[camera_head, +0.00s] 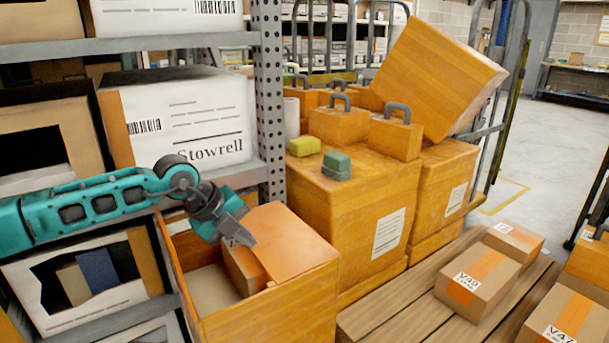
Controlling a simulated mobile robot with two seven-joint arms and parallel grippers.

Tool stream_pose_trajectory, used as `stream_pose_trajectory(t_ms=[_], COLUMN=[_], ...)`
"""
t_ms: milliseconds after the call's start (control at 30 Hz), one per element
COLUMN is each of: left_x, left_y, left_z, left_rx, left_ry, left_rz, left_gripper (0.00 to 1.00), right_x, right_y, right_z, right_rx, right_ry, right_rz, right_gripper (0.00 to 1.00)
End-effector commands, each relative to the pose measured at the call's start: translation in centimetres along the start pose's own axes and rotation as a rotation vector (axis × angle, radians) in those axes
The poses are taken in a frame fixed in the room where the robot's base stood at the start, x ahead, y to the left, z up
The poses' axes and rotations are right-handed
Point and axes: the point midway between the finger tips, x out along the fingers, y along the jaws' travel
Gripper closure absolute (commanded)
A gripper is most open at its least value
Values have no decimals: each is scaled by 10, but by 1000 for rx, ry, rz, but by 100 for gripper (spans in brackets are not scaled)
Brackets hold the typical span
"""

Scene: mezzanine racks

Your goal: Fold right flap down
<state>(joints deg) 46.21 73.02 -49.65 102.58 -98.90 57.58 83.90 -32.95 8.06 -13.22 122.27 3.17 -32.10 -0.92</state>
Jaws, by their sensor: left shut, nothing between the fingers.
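An orange-brown open box (275,315) stands in the lower middle, in front of the shelf rack. Its right flap (290,240) lies inward over the right part of the opening, close to level; I cannot tell whether it is fully flat. The left part of the opening is uncovered, and a brown item (244,268) shows inside, partly under the flap. My left gripper (238,240) is shut and empty, its fingertips at the flap's left edge near the back; I cannot tell whether they touch it. My right gripper is out of view.
A grey metal rack (271,100) with a white Stowrell box (185,115) stands behind my left arm. A large orange box (340,210) stands right behind the open box. A wooden pallet (400,310) with parcels (478,277) lies to the right.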

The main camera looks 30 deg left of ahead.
Motion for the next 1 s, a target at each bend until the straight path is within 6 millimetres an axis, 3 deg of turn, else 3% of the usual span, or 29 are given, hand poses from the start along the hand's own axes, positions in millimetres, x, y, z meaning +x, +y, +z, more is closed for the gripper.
stream_pose_trajectory(t_ms=[33,133,400,600,800,1000], left_x=[2,-13,-78,-114,-129,-130], left_y=[11,10,3,1,0,0], left_z=[-3,-3,-1,-1,-2,-2], left_rx=[-3,-3,0,0,2,2], left_ry=[11,9,-2,-4,-2,-2], left_rz=[32,30,13,5,2,0], left_gripper=[100,100,100,100,100,100], right_x=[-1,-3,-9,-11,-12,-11], right_y=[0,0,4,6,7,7], right_z=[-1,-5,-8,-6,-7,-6], right_rx=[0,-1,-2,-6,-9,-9], right_ry=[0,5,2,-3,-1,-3], right_rz=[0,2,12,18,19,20], right_gripper=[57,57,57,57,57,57])
